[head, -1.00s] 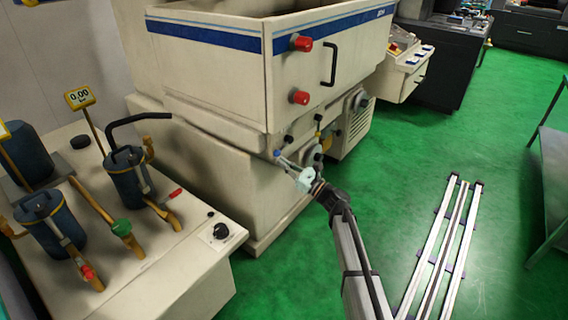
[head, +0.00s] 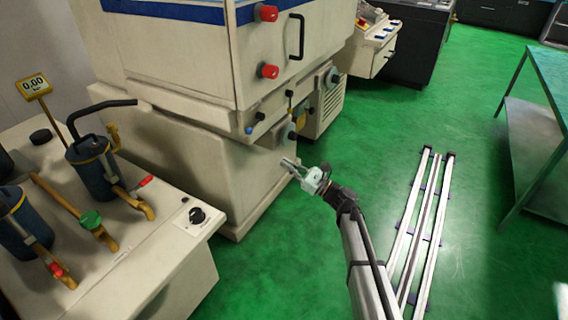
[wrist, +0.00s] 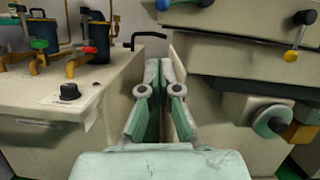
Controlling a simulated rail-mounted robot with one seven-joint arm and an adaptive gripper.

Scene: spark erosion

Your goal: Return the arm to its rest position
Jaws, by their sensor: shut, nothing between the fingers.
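My gripper (head: 288,164) is at the end of my arm, in the middle of the head view, in front of the lower body of the beige machine (head: 190,150). Its fingers are shut and empty. In the wrist view the gripper (wrist: 164,68) points toward the gap between the bench with the pumps and the machine. My arm reaches up from the bottom of the head view. The fingertips look apart from the machine, but the exact gap is hard to tell.
A bench (head: 150,260) with blue pumps (head: 92,168) and a gauge reading 0.00 (head: 34,86) stands left. Red knobs (head: 269,71) and a black handle (head: 296,36) stick out from the machine. Rails (head: 425,225) lie on the clear green floor. A table (head: 545,80) stands right.

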